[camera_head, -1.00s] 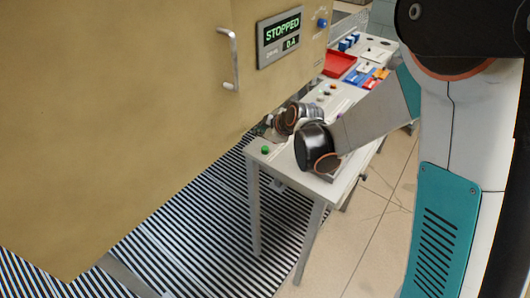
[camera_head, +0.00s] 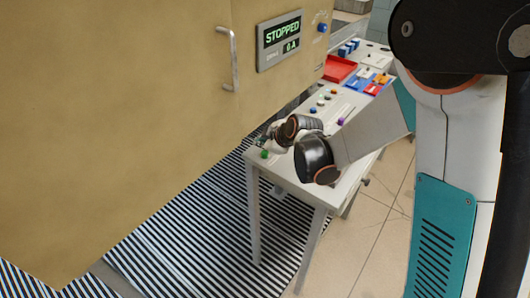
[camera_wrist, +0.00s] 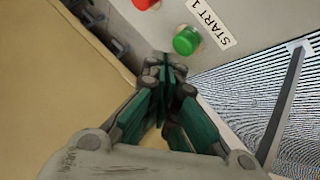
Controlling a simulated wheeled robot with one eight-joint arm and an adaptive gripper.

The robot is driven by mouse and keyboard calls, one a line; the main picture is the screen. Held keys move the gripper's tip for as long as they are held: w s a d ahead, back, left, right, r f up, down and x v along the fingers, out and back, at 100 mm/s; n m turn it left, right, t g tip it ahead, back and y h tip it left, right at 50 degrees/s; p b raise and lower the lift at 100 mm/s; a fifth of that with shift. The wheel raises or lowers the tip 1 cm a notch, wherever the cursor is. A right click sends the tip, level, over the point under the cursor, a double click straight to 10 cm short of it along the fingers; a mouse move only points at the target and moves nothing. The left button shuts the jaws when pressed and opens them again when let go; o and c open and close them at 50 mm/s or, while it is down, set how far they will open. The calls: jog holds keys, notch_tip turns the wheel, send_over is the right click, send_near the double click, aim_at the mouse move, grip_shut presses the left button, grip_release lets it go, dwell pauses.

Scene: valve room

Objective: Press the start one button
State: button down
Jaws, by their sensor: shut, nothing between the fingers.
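The start one button is a round green button (camera_wrist: 186,41) beside a white "START 1" label (camera_wrist: 211,22) in the wrist view. It also shows as a small green dot (camera_head: 264,154) at the near left corner of the table in the head view. My gripper (camera_wrist: 167,66) is shut and empty. Its fingertips appear just left of and below the green button in the wrist view, with no contact visible. In the head view my gripper (camera_head: 270,136) is small and partly hidden by my wrist, close above the green button.
A red button (camera_wrist: 145,3) is beyond the green one. The grey table (camera_head: 300,190) carries several small buttons, a red tray (camera_head: 338,68) and blue parts. A tan cabinet (camera_head: 120,120) with a "STOPPED" display (camera_head: 281,37) stands close on the left. Striped floor lies below.

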aim_at(263, 154)
jog(key=shift+f, duration=0.1)
dwell(0.7)
jog(key=shift+f+b, duration=0.35)
jog(key=shift+b, duration=0.15)
jog(key=shift+f+b, duration=0.45)
dwell(0.6)
jog(key=shift+r, duration=0.2)
jog(key=shift+r+p, duration=0.6)
jog(key=shift+r, duration=0.15)
jog(key=shift+r+p, duration=1.6)
jog(key=shift+r, duration=0.85)
